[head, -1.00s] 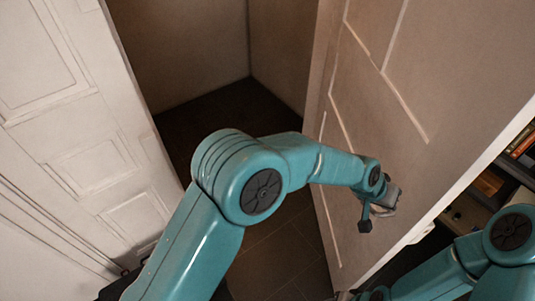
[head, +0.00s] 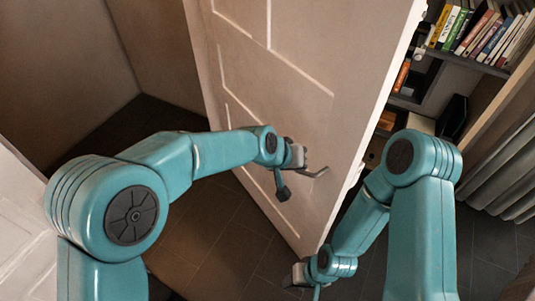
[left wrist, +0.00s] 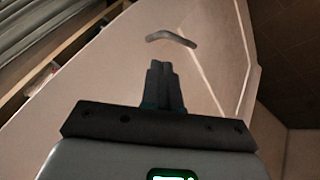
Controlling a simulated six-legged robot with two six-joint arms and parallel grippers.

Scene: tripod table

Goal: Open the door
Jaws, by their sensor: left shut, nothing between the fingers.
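The pale panelled door (head: 285,75) stands ajar, with a dark floor and bare walls visible to its left. Its metal lever handle (head: 315,172) sticks out near the door's free edge. My left gripper (head: 298,157) is right beside the handle in the head view. In the left wrist view, the left gripper's fingers (left wrist: 162,82) are together and empty. The handle (left wrist: 172,38) lies just beyond their tips there, with a gap showing between them. My right gripper (head: 300,275) is low, near the door's bottom edge, and its fingers are too small to read.
A bookshelf (head: 480,35) with several books stands behind the door at the right. Grey curtain-like folds (head: 505,170) hang at the far right. A white panelled surface (head: 22,225) is at the lower left. Dark tiled floor (head: 215,235) lies clear between my arms.

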